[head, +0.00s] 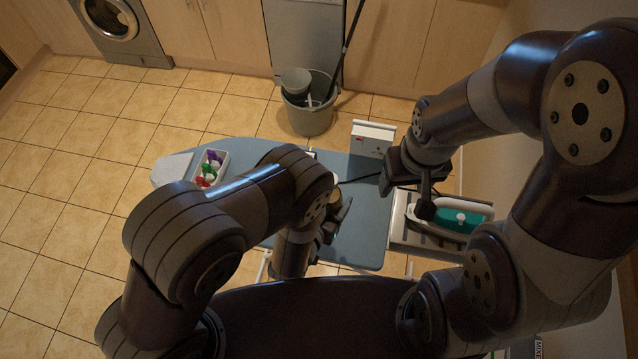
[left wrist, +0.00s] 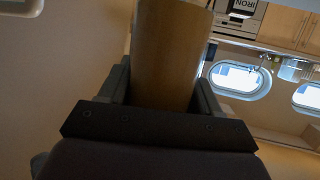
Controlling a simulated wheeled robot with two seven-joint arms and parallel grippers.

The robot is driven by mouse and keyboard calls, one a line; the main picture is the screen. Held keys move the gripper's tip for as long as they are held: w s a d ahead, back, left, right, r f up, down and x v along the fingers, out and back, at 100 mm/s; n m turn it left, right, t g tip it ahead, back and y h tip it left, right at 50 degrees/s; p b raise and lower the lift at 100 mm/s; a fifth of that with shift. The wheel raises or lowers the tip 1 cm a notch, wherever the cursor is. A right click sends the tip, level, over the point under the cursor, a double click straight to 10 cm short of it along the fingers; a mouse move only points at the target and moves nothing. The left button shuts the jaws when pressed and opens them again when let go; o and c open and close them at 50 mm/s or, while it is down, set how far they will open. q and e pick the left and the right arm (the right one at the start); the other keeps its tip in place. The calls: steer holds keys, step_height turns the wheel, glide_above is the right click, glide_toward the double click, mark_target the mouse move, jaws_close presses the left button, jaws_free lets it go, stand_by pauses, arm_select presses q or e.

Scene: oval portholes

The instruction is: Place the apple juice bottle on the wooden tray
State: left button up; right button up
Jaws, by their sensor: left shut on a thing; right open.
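My left gripper (head: 335,222) is low over the near part of the ironing board, mostly hidden by my left arm in the head view. In the left wrist view it is shut on an amber-brown cylinder (left wrist: 168,55), which looks like the apple juice bottle; no label shows. I cannot make out the wooden tray in either view. My right gripper (head: 425,205) is open at the board's right end, close to the teal iron (head: 460,218).
The blue ironing board (head: 365,235) has bare room right of my left arm. A white box (head: 213,165) with colored items sits at its left. A white socket box (head: 372,138) stands at the far edge. A grey bucket (head: 308,115) is on the tiled floor beyond.

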arm_select(q)
steer(key=w+a+f+b, duration=0.1)
steer(key=w+a+f, duration=0.1)
steer(key=w+a+f+b, duration=0.2)
steer(key=w+a, duration=0.1)
steer(key=w+a+f+b, duration=0.2)
steer(key=a, duration=0.1)
steer(key=shift+w+a+f, duration=0.2)
steer(key=shift+a+f, duration=0.05)
steer(key=shift+f, duration=0.15)
steer(key=f+b, duration=0.3)
steer(key=shift+s, duration=0.25)
steer(key=shift+a+f, duration=0.1)
steer(key=shift+a, duration=0.1)
steer(key=shift+a+r, duration=0.15)
steer(key=shift+r, duration=0.05)
steer(key=shift+w+d+f, duration=0.1)
steer(key=shift+d+f, duration=0.1)
steer(key=o, duration=1.4)
steer(key=shift+d, duration=0.1)
steer(key=shift+o, duration=0.2)
arm_select(e)
step_height(320, 180, down, 8)
steer(key=s+a, duration=0.1)
steer(key=a, duration=0.1)
steer(key=shift+s+a+f, duration=0.15)
steer(key=shift+a+f, duration=0.1)
steer(key=shift+a, duration=0.15)
